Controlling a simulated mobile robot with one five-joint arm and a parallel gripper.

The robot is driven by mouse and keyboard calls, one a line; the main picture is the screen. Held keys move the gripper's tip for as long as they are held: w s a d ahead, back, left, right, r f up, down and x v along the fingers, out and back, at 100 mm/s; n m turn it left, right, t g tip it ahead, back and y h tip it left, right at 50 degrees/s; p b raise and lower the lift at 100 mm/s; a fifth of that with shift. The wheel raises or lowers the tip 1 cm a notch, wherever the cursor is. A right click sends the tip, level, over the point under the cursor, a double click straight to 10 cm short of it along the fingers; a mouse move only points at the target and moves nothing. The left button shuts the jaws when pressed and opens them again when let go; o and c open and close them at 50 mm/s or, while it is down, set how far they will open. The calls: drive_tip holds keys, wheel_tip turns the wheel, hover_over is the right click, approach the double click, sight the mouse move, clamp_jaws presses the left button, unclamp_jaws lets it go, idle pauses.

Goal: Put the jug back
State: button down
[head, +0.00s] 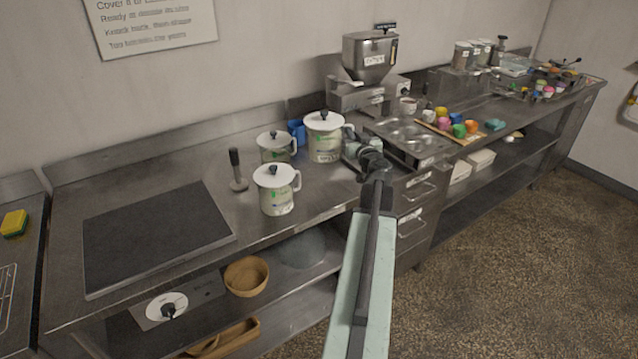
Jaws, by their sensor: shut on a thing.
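Three cream lidded jugs with green print stand on the steel counter (330,185). The largest jug (323,142) is at the right, a smaller jug (273,150) is behind left, and another jug (276,194) is in front. My gripper (350,143) is at the right side of the largest jug, shut on its handle. My wrist partly covers the contact, and the fingertips are small. The largest jug looks upright; I cannot tell whether its base touches the counter.
A blue item (297,132) sits behind, between the jugs. A tamper-like tool (237,172) stands left of them, beside a dark flat plate (150,235). A steel hopper machine (370,60) stands behind right. Coloured cups (457,128) sit further right. Counter in front is clear.

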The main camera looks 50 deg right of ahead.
drive_tip(key=shift+f, duration=0.2)
drive_tip(key=f+b, duration=0.2)
drive_tip(key=b, duration=0.1)
drive_tip(key=shift+s+f+m, duration=0.2)
drive_tip(key=shift+m, duration=0.1)
wheel_tip(320, 180, down, 10)
drive_tip(key=b, duration=0.9)
drive_tip(key=shift+b, duration=0.4)
drive_tip(key=shift+r, duration=0.3)
drive_tip(key=shift+f, duration=0.25)
drive_tip(key=c, duration=1.5)
unclamp_jaws()
drive_tip(key=shift+r, duration=0.1)
drive_tip(key=shift+r, duration=0.1)
